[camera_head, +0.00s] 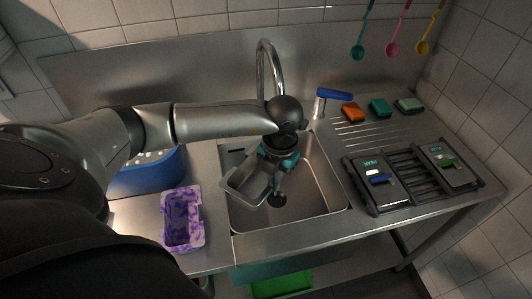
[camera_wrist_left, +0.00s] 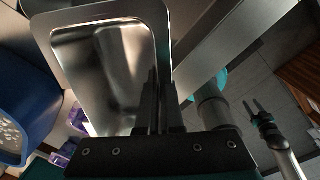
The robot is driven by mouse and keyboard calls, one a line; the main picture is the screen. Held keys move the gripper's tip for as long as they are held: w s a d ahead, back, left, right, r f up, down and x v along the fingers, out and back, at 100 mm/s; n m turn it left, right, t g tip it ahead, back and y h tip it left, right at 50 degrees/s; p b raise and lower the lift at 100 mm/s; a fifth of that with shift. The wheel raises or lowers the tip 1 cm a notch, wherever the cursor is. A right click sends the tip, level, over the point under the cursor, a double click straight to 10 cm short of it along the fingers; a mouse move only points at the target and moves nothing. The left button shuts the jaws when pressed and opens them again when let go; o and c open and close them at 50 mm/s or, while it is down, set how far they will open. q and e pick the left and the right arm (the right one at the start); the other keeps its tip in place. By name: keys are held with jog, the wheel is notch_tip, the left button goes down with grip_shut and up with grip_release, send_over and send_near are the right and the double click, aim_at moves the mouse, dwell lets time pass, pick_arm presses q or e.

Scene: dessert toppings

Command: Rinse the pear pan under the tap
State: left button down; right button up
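My left gripper (camera_head: 270,171) is shut on the rim of a rectangular metal pan (camera_head: 243,183). The pan hangs tilted over the left part of the steel sink (camera_head: 318,190). In the left wrist view the closed fingers (camera_wrist_left: 157,105) cross the rim of the pan (camera_wrist_left: 97,15), and its inside looks bare and shiny. No pear mark shows on it. The curved tap (camera_head: 262,60) stands behind the sink. My left wrist hides the spout's end, and no water shows. My right gripper (camera_wrist_left: 255,110) seems to show in the left wrist view, its fingers apart and empty.
A blue lever (camera_head: 335,94) stands right of the tap. A purple mould (camera_head: 167,226) and a blue bin (camera_head: 150,178) are left of the sink. Black holders, one labelled PEAR (camera_head: 370,192), lie on the right drainboard; sponges (camera_head: 380,107) lie behind.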

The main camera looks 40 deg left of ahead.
aim_at(270, 185)
pick_arm(q)
jog(key=shift+r, duration=0.1)
dwell(0.5)
jog(key=s+r+p, duration=0.2)
jog(key=s+p, duration=0.1)
jog(key=shift+d+r+p, duration=0.3)
jog(key=shift+d+r, duration=0.05)
jog(key=shift+d, duration=0.05)
jog(key=shift+s+d+r+p, duration=0.25)
jog(key=shift+s+r+p, duration=0.45)
jog(key=shift+s, duration=0.2)
jog(key=shift+f, duration=0.1)
